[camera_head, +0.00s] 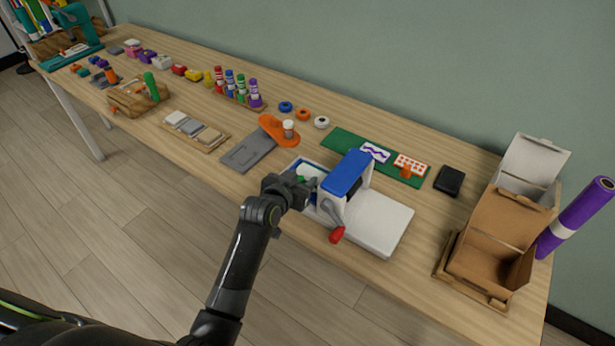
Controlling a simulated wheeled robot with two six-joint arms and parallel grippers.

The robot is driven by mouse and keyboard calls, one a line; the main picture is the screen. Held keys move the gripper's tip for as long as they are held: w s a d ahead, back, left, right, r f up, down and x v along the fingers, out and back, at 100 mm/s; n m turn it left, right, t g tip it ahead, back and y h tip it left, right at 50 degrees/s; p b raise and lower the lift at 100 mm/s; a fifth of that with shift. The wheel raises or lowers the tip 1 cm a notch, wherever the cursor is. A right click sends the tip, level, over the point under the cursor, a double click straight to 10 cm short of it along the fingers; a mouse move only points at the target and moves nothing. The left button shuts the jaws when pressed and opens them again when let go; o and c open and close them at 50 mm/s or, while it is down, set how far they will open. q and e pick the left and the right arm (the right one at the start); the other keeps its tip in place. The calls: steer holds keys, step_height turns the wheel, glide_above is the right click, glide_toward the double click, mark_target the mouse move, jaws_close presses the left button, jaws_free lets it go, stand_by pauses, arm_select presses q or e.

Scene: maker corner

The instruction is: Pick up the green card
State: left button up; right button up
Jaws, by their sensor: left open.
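A small patch of green (302,178), which may be the green card, shows at my left gripper, on the left side of a machine with a blue top (346,174), white base and red-knobbed crank. My gripper hides much of it, so its shape is unclear. My left gripper (309,186) is open, its fingers at the machine's left tray, close to the green patch. I cannot tell whether they touch it. My right gripper is out of view.
The white bed (385,222) and red crank knob (337,235) are right of my gripper. A green mat (343,139) with two patterned cards lies behind. A grey board (248,153) lies left. Open boxes (497,222) stand at the right end.

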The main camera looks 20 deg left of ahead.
arm_select(q)
jaws_close()
stand_by(0.3)
